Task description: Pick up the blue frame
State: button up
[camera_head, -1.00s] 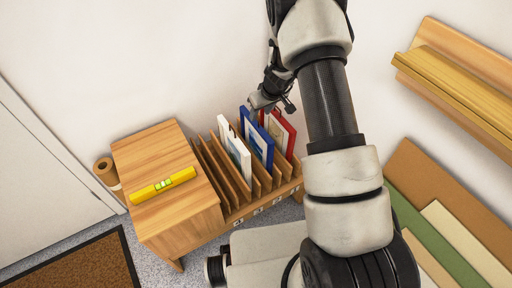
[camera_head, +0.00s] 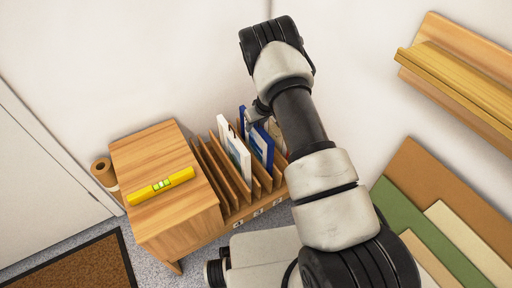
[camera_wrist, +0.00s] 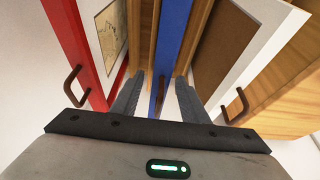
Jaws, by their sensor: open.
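The blue frame (camera_head: 262,148) stands upright in a slot of the wooden rack, between the white frame and the red one. In the wrist view the blue frame (camera_wrist: 172,45) runs up the middle, with a brown handle (camera_wrist: 160,92) on its near edge. My gripper (camera_wrist: 159,88) is open, with one finger on each side of that edge and handle. I cannot tell whether the fingers touch it. In the head view my gripper (camera_head: 257,112) is mostly hidden behind my arm, at the upper end of the blue frame.
The white frame (camera_head: 234,148) is close on the left, and the red frame (camera_wrist: 75,45) shows left in the wrist view. The rack (camera_head: 232,208) adjoins a wooden cabinet (camera_head: 150,148) bearing a yellow level (camera_head: 161,186). A wooden wall ledge (camera_head: 455,85) is at right.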

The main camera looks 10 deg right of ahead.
grip_shut()
jog(key=shift+r, duration=0.15)
dwell(1.2)
